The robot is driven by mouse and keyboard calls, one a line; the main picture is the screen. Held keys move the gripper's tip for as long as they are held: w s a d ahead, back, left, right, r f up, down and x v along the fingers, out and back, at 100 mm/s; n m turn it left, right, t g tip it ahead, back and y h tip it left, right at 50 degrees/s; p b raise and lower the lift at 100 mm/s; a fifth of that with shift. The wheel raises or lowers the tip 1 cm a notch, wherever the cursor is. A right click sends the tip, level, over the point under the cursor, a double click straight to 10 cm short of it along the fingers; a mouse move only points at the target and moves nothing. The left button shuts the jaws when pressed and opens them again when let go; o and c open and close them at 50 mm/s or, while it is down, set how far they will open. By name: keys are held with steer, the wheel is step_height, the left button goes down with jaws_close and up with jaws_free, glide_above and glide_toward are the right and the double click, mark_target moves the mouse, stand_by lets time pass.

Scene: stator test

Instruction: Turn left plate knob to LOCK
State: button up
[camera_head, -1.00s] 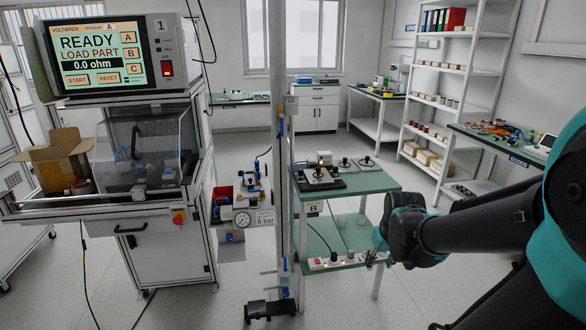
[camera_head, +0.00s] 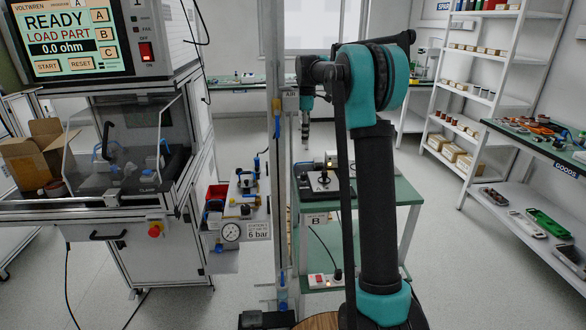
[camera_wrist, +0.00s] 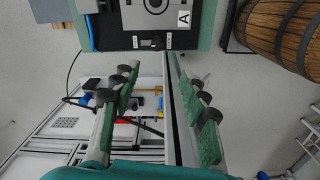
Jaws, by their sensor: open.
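In the head view, my gripper (camera_head: 305,143) hangs beside my raised arm, pointing down above the small green-topped table (camera_head: 402,192). A dark plate (camera_head: 335,190) with a silver fixture lies on this table, partly hidden by my arm. In the wrist view, my gripper (camera_wrist: 155,115) is open, its two green-padded fingers apart with nothing between them. A grey plate (camera_wrist: 128,18) with a round part and an "A" label (camera_wrist: 183,19) shows at the top edge. A small dark knob-like part (camera_wrist: 157,42) sits by the table edge; I cannot read its setting.
The test cabinet (camera_head: 180,235) stands at the left; its screen (camera_head: 76,38) reads READY, LOAD PART. A pressure gauge (camera_head: 231,232) sits on the station beside the pole. A wooden barrel (camera_wrist: 285,35) is at upper right in the wrist view. Shelves (camera_head: 480,95) stand at the right.

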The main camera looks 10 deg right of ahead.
mark_target(303, 173)
steer(key=f, duration=1.7)
steer(key=shift+w+a+f, duration=0.15)
steer(key=shift+w+a, duration=0.1)
steer(key=shift+w, duration=0.15)
steer(key=shift+c, duration=0.6)
jaws_close()
